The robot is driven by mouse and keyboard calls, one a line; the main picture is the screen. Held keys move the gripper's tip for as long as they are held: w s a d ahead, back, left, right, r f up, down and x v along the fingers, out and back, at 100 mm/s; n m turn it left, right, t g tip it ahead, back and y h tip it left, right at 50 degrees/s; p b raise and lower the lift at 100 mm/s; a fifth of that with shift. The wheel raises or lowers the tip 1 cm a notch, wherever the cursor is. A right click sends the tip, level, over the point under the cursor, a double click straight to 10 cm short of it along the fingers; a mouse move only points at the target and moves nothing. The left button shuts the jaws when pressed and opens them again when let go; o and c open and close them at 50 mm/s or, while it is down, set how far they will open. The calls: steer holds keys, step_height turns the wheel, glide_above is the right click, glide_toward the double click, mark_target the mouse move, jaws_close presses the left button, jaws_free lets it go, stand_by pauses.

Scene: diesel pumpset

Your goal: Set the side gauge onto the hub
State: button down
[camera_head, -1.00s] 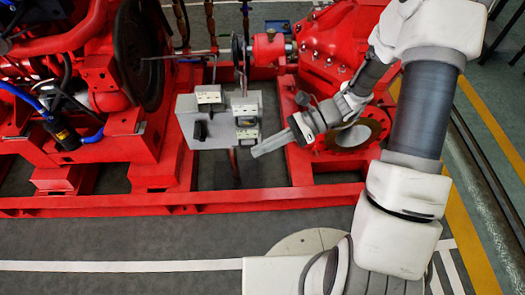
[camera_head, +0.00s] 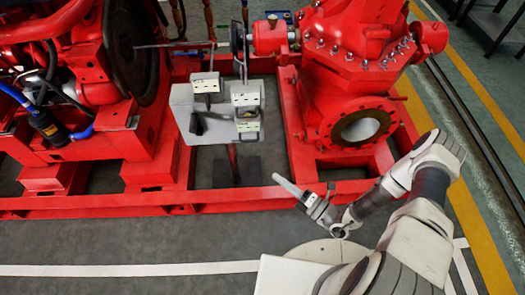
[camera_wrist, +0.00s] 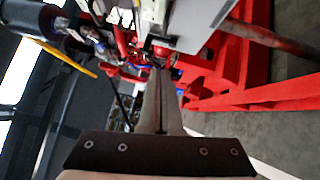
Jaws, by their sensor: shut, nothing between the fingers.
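Several small pale gauge-like units sit on a grey box. One (camera_head: 205,83) is at its top left, one (camera_head: 245,96) at its upper right, and one (camera_head: 248,127) is below that. I cannot tell which is the side gauge. A thin dark disc on the shaft (camera_head: 238,40), between the engine and the pump, looks like the hub. My gripper (camera_head: 279,181) is shut and empty, below and right of the grey box and apart from it. In the wrist view its long fingers (camera_wrist: 160,85) lie together.
The grey box (camera_head: 182,103) stands in the red base frame (camera_head: 100,204). The engine with a large dark flywheel (camera_head: 130,50) is at left; the red pump (camera_head: 345,65) with an open round flange (camera_head: 362,126) is at right. The front floor (camera_head: 120,240) is clear.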

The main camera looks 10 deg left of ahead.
mark_target(255, 141)
steer(key=w+d+b+x, duration=0.1)
steer(key=w+b+x, duration=0.1)
steer(key=x, duration=1)
steer(key=shift+w+m+b, duration=0.3)
steer(key=shift+w+b, duration=0.15)
steer(key=shift+a, duration=0.1)
steer(key=shift+w+f, duration=0.1)
steer(key=w, duration=0.1)
steer(key=w+b, duration=0.1)
steer(key=w, duration=0.1)
steer(key=shift+a, duration=0.35)
steer(key=shift+w, duration=0.25)
